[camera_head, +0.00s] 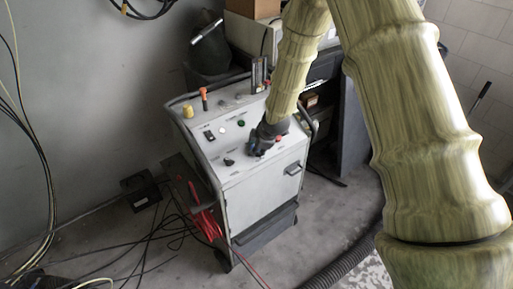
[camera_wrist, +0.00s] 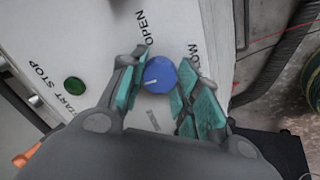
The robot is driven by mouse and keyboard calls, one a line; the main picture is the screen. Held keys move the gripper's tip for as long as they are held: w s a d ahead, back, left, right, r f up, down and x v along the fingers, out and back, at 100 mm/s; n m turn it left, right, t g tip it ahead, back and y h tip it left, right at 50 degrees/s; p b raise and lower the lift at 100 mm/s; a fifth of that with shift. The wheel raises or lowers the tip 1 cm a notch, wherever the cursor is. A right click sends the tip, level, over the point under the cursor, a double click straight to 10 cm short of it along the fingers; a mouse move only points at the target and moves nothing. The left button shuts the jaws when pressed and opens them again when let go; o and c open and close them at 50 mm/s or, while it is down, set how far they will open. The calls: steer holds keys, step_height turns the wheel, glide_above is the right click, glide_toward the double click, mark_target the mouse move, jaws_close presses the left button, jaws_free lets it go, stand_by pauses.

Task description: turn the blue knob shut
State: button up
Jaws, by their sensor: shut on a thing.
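The blue knob (camera_wrist: 160,73) sits on the white panel (camera_wrist: 95,25) of a machine, with a pale pointer line on its face. The word OPEN is printed above it, and a word ending in "LOW" is to its right. My gripper (camera_wrist: 158,88) has its teal-padded fingers on either side of the knob, shut on it. In the head view my gripper (camera_head: 262,138) reaches down to the front right of the cabinet's top (camera_head: 232,122) and hides the knob there.
A green button (camera_wrist: 74,86) is left of the knob. The cabinet top also has a black knob (camera_head: 228,161), an orange-topped item (camera_head: 204,98) and a yellow one (camera_head: 187,111). Handle rails flank it. Cables (camera_head: 150,240) and a hose (camera_head: 345,262) lie on the floor.

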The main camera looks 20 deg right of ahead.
steer(key=shift+d, duration=0.1)
stand_by(0.3)
steer(key=o, duration=1)
steer(key=shift+d, duration=0.1)
steer(key=shift+v, duration=6)
